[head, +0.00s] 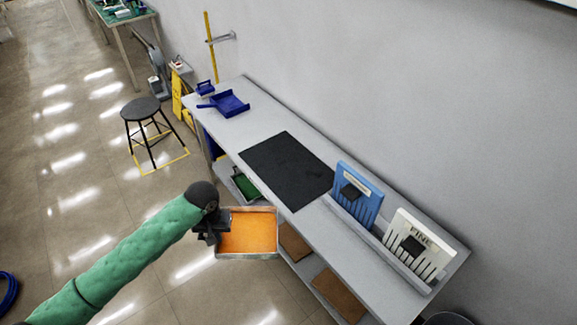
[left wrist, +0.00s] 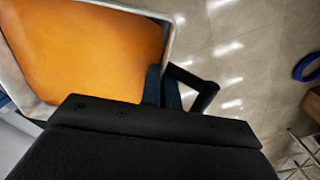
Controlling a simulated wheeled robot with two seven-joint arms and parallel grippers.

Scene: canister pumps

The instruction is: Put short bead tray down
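The short bead tray (head: 248,232) is a shallow metal tray with an orange inside. My left gripper (head: 222,226) is shut on its left side in the head view and holds it in the air beside the bench's front edge. In the left wrist view the tray (left wrist: 85,45) fills the upper left, with a dark handle-like part (left wrist: 195,88) at its side by the gripper. The fingertips are mostly hidden. My right gripper is in neither view.
A grey bench (head: 330,232) runs along the wall. A black mat (head: 287,168) on it is bare. Blue and white slotted plates (head: 358,196) stand at the right end. A blue dustpan-like tray (head: 230,103) lies at the far end. Brown boards (head: 338,296) lie on the lower shelf.

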